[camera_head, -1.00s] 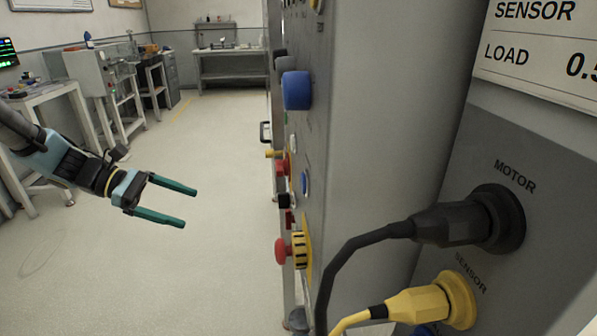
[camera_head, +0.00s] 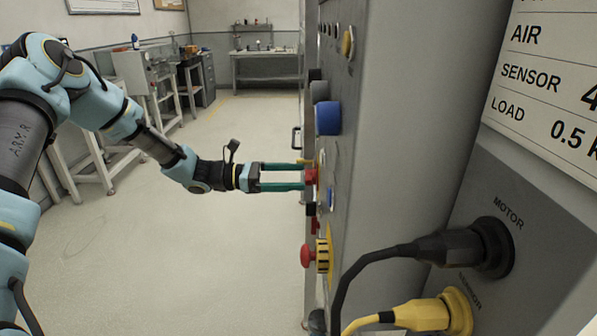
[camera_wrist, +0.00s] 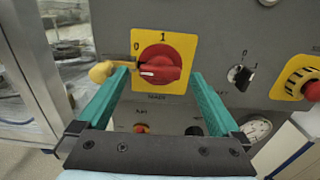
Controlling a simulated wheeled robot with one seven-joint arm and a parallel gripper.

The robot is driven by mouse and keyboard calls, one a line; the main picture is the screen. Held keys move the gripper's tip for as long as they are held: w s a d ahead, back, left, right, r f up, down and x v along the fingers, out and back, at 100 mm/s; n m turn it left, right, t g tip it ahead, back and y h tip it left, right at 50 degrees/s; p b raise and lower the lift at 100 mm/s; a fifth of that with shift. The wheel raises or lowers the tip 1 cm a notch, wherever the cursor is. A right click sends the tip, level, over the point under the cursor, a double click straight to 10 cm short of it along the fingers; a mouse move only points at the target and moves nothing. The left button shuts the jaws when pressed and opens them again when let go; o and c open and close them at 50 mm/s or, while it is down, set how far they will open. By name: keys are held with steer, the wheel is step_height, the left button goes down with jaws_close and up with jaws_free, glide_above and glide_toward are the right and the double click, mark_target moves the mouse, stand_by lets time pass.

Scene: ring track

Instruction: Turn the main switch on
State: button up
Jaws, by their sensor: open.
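The main switch (camera_wrist: 160,64) is a red rotary knob on a yellow plate marked 0 and 1, on the grey panel in the wrist view. Its white pointer mark lies toward the left, on the side of the 0. In the head view the red switch (camera_head: 311,176) juts from the panel's left-facing side. My gripper (camera_head: 303,175) is open, with its green fingers reaching the panel. In the wrist view the gripper (camera_wrist: 158,82) has one finger on each side of the knob. A yellow-tipped lever or key (camera_wrist: 102,72) lies by the left finger. Whether the fingers touch the knob is unclear.
A smaller black selector (camera_wrist: 240,76) and an emergency stop (camera_wrist: 310,90) sit right of the switch. In the head view a red mushroom button (camera_head: 308,255) is below, and a blue knob (camera_head: 327,118) above. Black motor (camera_head: 470,248) and yellow sensor (camera_head: 430,314) plugs project at right.

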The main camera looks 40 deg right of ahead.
steer(key=shift+s+d, duration=0.45)
steer(key=shift+d, duration=0.1)
steer(key=c, duration=1.4)
steer(key=shift+f+m+b, duration=0.1)
steer(key=shift+m+b, duration=0.2)
steer(key=shift+m, duration=0.1)
steer(key=shift+f+m+b, duration=0.1)
steer(key=shift+m+b, duration=7.75)
steer(key=shift+m, duration=0.75)
